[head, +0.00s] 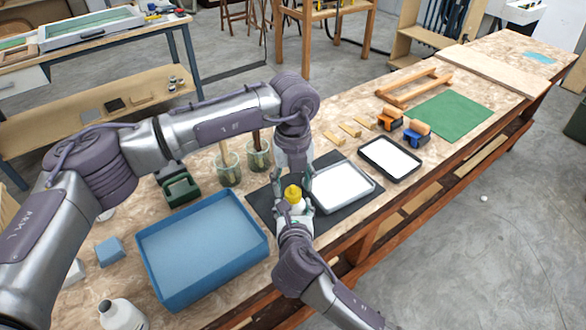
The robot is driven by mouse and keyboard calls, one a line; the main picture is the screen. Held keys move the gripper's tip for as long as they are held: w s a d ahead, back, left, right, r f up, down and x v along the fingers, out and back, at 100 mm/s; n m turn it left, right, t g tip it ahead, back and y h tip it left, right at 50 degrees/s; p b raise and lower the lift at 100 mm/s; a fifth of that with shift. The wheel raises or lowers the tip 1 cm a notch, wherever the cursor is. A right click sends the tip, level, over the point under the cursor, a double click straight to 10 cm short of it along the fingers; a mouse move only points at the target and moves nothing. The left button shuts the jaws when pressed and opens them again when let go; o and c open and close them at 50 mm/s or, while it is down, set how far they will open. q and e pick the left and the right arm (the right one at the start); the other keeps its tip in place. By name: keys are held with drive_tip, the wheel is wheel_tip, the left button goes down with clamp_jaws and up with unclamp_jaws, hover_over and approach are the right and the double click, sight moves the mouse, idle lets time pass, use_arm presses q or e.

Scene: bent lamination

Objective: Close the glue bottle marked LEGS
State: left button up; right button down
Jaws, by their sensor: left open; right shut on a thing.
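A white glue bottle (298,207) with a yellow cap (292,192) is at the dark mat, in front of the grey tray's left end. My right gripper (296,213) comes from below and is shut on the bottle's body, hiding much of it. My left gripper (293,183) points down from above at the yellow cap with its fingers open; I cannot tell whether they touch it. No LEGS marking is readable from here. Whether the cap is fully seated cannot be seen.
A dark mat (262,203) lies under a grey tray (343,187). A blue bin (150,262) stands left, a black tray (390,158) right. Jars with brushes (229,172) stand behind. Another white bottle (121,314) is at the lower left. A green mat (448,117) lies farther right.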

use_arm(q)
drive_tip(key=shift+f, duration=1.2)
clamp_jaws()
drive_tip(key=m, duration=0.6)
drive_tip(key=shift+m, duration=0.3)
drive_tip(key=m, duration=0.4)
drive_tip(key=shift+m, duration=0.4)
drive_tip(key=m, duration=1)
drive_tip(key=shift+o, duration=0.7)
unclamp_jaws()
